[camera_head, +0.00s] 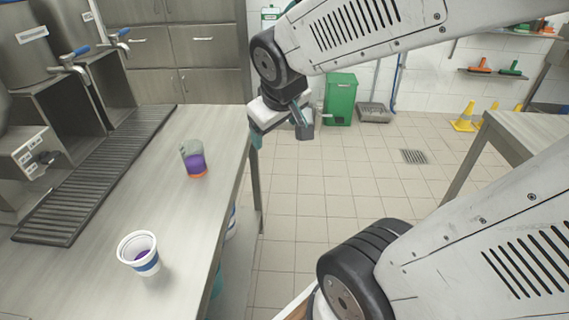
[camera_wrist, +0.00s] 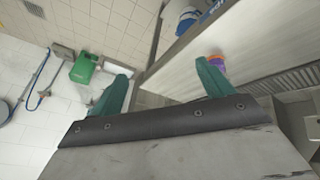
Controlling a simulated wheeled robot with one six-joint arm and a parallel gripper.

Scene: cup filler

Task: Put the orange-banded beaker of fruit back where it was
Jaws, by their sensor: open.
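The orange-banded beaker (camera_head: 194,160) stands upright on the steel counter (camera_head: 185,235), near its right edge. It is see-through grey above, purple in the middle and orange at the base. Part of it shows in the wrist view (camera_wrist: 217,62) beside one finger, which hides some of it. My gripper (camera_head: 279,130) is in the air to the right of the beaker, past the counter's edge and apart from it. Its two teal fingers (camera_wrist: 163,88) are spread with nothing between them.
A white cup with a blue band (camera_head: 139,254) and purple contents stands at the counter's near end. A ribbed drip tray (camera_head: 98,172) lies along the left under taps (camera_head: 72,62). A green bin (camera_head: 340,98) stands on the open tiled floor behind.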

